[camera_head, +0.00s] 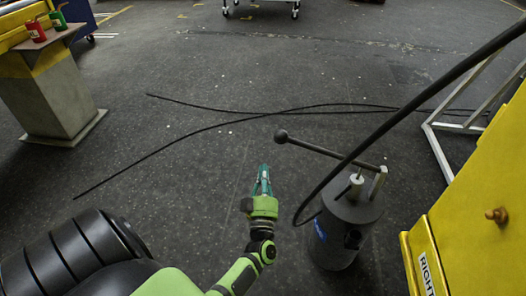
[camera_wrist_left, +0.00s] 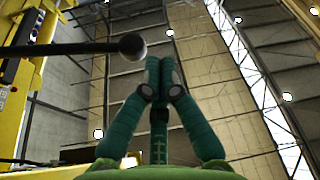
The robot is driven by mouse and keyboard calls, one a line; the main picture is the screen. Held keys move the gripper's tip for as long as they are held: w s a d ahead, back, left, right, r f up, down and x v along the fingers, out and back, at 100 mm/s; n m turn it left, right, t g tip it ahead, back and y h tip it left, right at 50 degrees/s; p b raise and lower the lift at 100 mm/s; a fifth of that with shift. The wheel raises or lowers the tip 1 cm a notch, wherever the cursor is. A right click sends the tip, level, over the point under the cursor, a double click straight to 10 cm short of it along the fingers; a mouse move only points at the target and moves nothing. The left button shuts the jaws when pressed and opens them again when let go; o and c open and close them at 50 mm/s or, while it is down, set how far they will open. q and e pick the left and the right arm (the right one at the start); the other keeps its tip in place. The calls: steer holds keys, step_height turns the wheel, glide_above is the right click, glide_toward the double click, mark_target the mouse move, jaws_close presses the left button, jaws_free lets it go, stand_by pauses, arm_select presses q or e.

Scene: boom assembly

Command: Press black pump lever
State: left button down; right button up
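The black pump (camera_head: 345,228) stands upright on the floor, right of centre in the head view. Its lever (camera_head: 325,151) is a thin rod reaching left to a dark round knob (camera_head: 281,136). My left gripper (camera_head: 263,168) is just left of and below the knob in the head view, apart from it. In the left wrist view the fingers (camera_wrist_left: 160,62) meet at their tips with nothing between them. There the lever (camera_wrist_left: 60,48) comes in from the left, and its knob (camera_wrist_left: 132,46) is left of the fingertips. My right gripper is not in view.
A black hose curves past the pump at the upper right. A yellow cabinet (camera_head: 482,215) stands close on the pump's right. Thin cables (camera_head: 210,127) lie on the floor. A pedestal (camera_head: 50,95) with red and green items is at far left.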

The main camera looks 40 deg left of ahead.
arm_select(q)
steer(key=shift+v, duration=1.2)
steer(key=shift+r, duration=0.15)
